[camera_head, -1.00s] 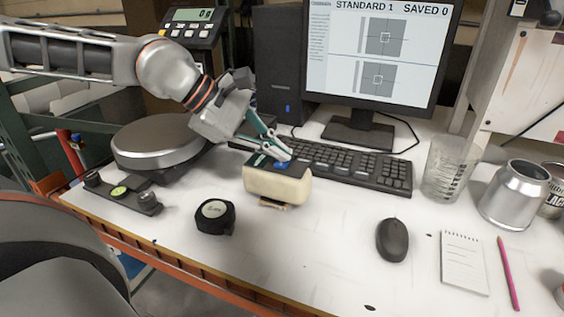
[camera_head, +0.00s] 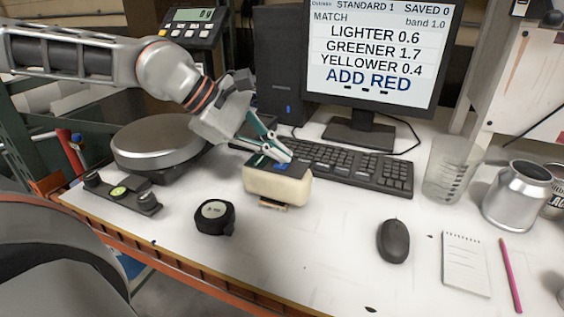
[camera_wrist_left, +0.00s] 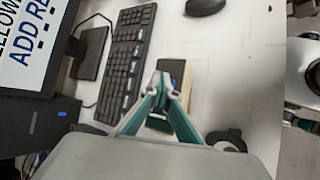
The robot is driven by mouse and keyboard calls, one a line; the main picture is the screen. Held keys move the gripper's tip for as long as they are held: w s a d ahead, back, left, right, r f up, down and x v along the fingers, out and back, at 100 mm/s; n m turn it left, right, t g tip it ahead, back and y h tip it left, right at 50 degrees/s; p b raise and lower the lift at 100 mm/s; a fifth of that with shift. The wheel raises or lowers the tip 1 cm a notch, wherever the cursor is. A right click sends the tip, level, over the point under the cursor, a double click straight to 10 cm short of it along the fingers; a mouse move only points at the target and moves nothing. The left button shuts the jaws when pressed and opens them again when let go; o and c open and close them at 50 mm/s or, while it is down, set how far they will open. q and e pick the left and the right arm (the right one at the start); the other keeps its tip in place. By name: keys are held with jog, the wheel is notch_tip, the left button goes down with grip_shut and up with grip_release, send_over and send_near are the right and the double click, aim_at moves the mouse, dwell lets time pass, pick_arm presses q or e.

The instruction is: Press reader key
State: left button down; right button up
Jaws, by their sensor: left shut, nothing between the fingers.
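The reader (camera_head: 278,186) is a small cream block with a dark top, standing on the table in front of the keyboard. A blue key (camera_head: 279,165) shows on its dark top, partly hidden by the fingers. My left gripper (camera_head: 288,158) is shut and empty, its fingertips at the top of the reader by the key; I cannot tell if they touch it. In the left wrist view the shut fingertips (camera_wrist_left: 163,78) lie over the reader (camera_wrist_left: 175,70), hiding much of it. The monitor (camera_head: 372,50) reads "LIGHTER 0.6, GREENER 1.7, YELLOWER 0.4, ADD RED". My right gripper is not in view.
The keyboard (camera_head: 350,166) lies behind the reader. A tape measure (camera_head: 215,217) is in front, and a round scale plate (camera_head: 158,142) is left. A mouse (camera_head: 394,240), notepad (camera_head: 466,263), pink pencil (camera_head: 510,275), clear beaker (camera_head: 450,170) and metal can (camera_head: 515,195) are right.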

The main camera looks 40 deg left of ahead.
aim_at(278, 164)
pick_arm(q)
jog(key=shift+r, duration=0.65)
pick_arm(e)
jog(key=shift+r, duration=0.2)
pick_arm(q)
jog(key=shift+r+p, duration=0.7)
jog(key=shift+r, duration=1.85)
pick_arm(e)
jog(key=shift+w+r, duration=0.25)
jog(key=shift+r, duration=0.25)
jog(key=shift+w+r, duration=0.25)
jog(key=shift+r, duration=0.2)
